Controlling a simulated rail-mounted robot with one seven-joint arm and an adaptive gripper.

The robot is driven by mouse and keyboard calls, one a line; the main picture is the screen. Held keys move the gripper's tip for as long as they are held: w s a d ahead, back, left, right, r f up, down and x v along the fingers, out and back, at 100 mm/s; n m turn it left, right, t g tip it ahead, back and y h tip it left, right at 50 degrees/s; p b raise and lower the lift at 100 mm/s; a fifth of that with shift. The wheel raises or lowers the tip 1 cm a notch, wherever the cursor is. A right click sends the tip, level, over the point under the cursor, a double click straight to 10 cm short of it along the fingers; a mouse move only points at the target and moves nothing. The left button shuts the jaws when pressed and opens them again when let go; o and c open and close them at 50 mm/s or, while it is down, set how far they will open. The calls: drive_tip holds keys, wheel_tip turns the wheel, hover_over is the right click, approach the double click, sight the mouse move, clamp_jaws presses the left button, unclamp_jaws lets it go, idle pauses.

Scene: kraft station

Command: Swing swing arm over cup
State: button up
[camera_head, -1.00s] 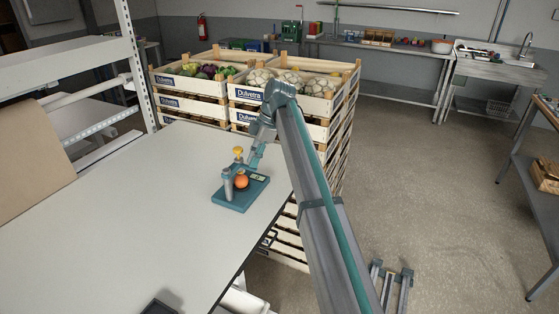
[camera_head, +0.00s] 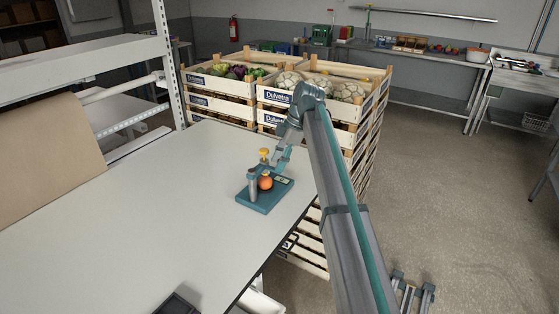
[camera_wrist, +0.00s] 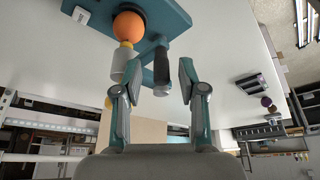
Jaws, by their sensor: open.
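A teal stand (camera_head: 268,199) sits near the right edge of the pale table. It carries a grey post (camera_head: 253,184), an orange ball (camera_head: 265,183) and a yellow-topped part (camera_head: 264,155). My gripper (camera_head: 277,170) is low at the stand's far right side. In the wrist view, my gripper (camera_wrist: 158,82) is open. A dark upright post (camera_wrist: 162,70) shows between its fingers, nearer the right one; contact cannot be told. A pale cylinder (camera_wrist: 122,68) with yellow parts is beside the left finger, below the orange ball (camera_wrist: 128,26). Which part is the swing arm or the cup is unclear.
Stacked wooden crates (camera_head: 275,97) with vegetables stand just behind the table. A white shelf frame (camera_head: 165,75) and a brown board (camera_head: 45,150) are at left. A dark tray (camera_head: 178,303) is at the front. The table's middle (camera_head: 150,205) is clear.

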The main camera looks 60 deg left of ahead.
drive_tip(key=v, duration=1.2)
idle(0.3)
